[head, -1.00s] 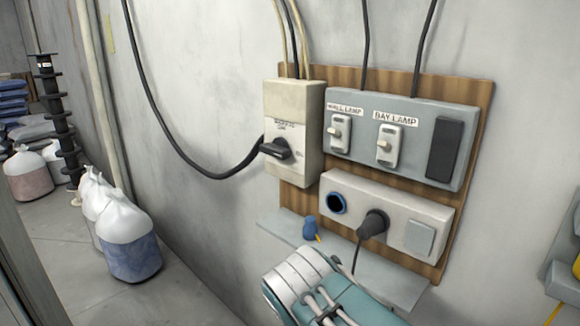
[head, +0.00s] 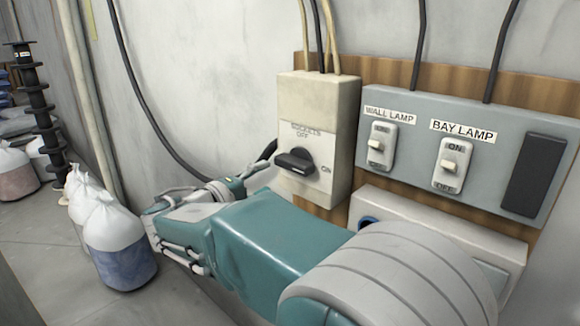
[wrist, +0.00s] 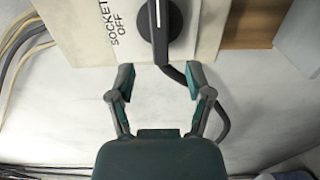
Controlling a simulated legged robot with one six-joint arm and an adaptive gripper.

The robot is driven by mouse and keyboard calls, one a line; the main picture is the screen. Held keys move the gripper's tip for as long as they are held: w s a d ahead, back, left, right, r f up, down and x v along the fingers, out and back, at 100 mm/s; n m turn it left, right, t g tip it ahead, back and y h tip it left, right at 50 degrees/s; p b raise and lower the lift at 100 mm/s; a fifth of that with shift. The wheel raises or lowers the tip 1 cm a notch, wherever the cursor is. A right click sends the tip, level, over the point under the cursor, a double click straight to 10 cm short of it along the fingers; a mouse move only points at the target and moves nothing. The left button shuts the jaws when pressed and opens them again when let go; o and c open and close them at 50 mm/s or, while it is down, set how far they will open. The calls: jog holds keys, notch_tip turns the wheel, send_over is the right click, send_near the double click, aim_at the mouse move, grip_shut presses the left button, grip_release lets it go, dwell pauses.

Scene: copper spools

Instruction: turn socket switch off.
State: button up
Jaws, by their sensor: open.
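The socket switch is a black rotary knob (head: 296,162) on a cream box (head: 312,128) on the wall. SOCKETS OFF is printed above the knob and ON at its right. Its handle lies roughly level, and in the wrist view the knob's white mark (wrist: 157,14) points away from my gripper, towards the ON side. My gripper (head: 252,172) is to the left of the box in the head view, partly hidden by my arm. In the wrist view my gripper (wrist: 160,82) is open and empty, its fingers spread just short of the knob, apart from it.
The grey WALL LAMP and BAY LAMP panel (head: 400,185) is right of the box. The socket block (head: 400,208) below is largely hidden by my arm. Black cable (wrist: 215,100) hangs by the right finger. Bags (head: 118,235) stand on the floor at left.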

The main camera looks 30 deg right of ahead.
aim_at(288, 168)
jog(key=x, duration=0.8)
jog(key=shift+w+d, duration=0.1)
jog(key=shift+d, duration=0.15)
jog(key=shift+c, duration=0.3)
jog(key=shift+a+f, duration=0.1)
grip_shut()
